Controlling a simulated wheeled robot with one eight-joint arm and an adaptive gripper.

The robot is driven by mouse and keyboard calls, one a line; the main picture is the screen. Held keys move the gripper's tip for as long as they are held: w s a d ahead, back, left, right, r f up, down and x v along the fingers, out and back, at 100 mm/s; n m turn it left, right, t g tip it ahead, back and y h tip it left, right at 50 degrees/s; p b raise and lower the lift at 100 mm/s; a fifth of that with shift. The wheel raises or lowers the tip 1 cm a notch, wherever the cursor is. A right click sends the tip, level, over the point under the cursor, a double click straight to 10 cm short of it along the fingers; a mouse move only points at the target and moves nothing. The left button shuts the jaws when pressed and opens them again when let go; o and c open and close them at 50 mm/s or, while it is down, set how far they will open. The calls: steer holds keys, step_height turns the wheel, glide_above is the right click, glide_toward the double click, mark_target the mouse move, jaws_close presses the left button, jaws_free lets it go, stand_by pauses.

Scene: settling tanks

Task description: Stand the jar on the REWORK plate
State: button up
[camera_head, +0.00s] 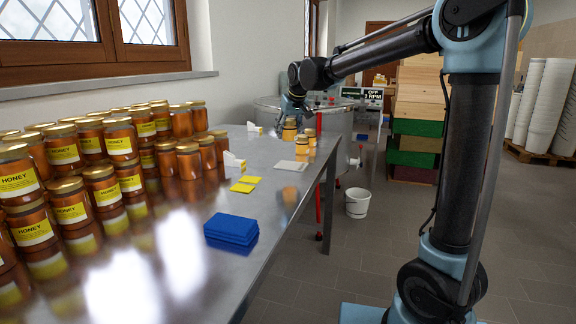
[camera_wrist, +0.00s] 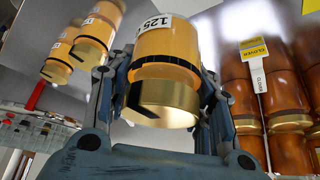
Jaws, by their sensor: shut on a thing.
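My gripper (camera_head: 290,118) is shut on a pale golden honey jar (camera_wrist: 160,75) with a gold lid and a white label reading "125". The jar also shows under my gripper in the head view (camera_head: 289,133); I cannot tell if it touches the table. In the wrist view, the fingers stand on both sides of it, and the picture is inverted, lid downward. Two similar jars (camera_head: 302,146) stand beside it; they show at left in the wrist view (camera_wrist: 95,35). No plate reads REWORK legibly; a flat pale plate (camera_head: 290,166) lies nearer on the table.
Many dark honey jars (camera_head: 72,205) stand along the table's left side. Yellow pads (camera_head: 243,188), a blue block (camera_head: 231,229) and small white cards (camera_head: 233,162) lie on the metal table (camera_head: 285,205).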

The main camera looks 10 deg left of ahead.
mark_target(291, 134)
steer(key=f, duration=0.4)
steer(key=shift+s+a+f, duration=0.2)
steer(key=shift+a+f, duration=0.1)
steer(key=shift+a, duration=0.05)
steer(key=shift+f, duration=2.6)
steer(key=o, duration=1.3)
steer(key=shift+c, duration=0.2)
steer(key=v, duration=1.2)
steer(key=shift+s, duration=0.1)
